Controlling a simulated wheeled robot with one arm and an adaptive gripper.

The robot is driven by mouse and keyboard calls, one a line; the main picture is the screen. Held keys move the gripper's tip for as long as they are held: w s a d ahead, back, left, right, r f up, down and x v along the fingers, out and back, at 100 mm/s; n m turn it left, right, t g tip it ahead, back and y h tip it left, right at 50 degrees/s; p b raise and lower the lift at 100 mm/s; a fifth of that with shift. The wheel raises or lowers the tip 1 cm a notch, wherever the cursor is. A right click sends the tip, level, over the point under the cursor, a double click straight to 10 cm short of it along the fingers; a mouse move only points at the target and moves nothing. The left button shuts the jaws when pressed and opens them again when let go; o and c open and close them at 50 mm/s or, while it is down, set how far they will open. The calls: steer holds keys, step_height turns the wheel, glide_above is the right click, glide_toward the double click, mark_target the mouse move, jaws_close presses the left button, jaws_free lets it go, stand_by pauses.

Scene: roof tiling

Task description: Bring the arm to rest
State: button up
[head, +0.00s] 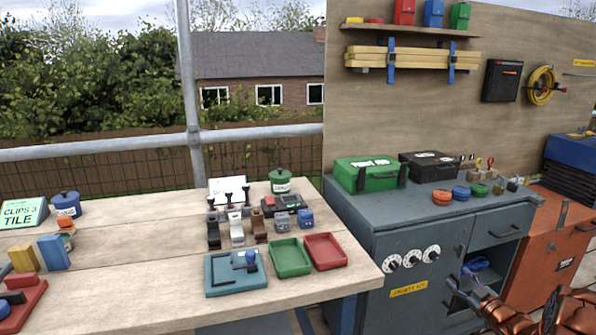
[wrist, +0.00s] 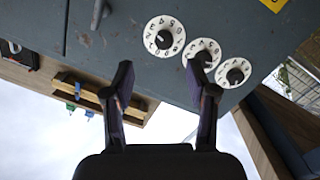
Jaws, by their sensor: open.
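My gripper (head: 453,292) is at the lower right of the head view, in front of the grey-blue cabinet (head: 408,224). In the wrist view my gripper (wrist: 163,82) shows two dark fingers spread apart, with nothing between them. Beyond the fingertips are the cabinet's front (wrist: 115,30) and three white dials; one dial (wrist: 203,54) appears close beside the right finger. I cannot tell how far the fingers are from the cabinet. My copper-coloured arm reaches in from the lower right corner of the head view.
A wooden bench (head: 150,290) on the left holds a teal tray (head: 222,283), green tray (head: 290,258), red tray (head: 325,251) and several small parts. A green first-aid box (head: 366,174) stands on the cabinet. An orange cabinet (head: 566,240) adjoins at right. A blue item (head: 477,266) shows at the cabinet front.

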steer(key=s+a+r+m+g+h, duration=0.5)
steer(key=s+a+r+g+h, duration=0.15)
steer(key=a+r+g, duration=0.2)
steer(key=s+a+r+m+g+y, duration=0.1)
steer(key=s+a+g, duration=0.3)
steer(key=s+a, duration=0.75)
steer(key=s+a+r+m+g+y, duration=0.15)
steer(key=s+a+g, duration=0.4)
steer(key=s, duration=1.15)
steer(key=s+a+r+g+y, duration=0.1)
steer(key=s+a+r+g, duration=0.1)
steer(key=s+a, duration=1.05)
step_height(320, 180, up, 18)
steer(key=s+d+t+p, duration=0.1)
steer(key=s+p, duration=0.1)
steer(key=p, duration=1.4)
steer(key=shift+s+d+f, duration=0.2)
steer(key=shift+d+f, duration=0.05)
steer(key=shift+d, duration=0.15)
steer(key=shift+d, duration=0.1)
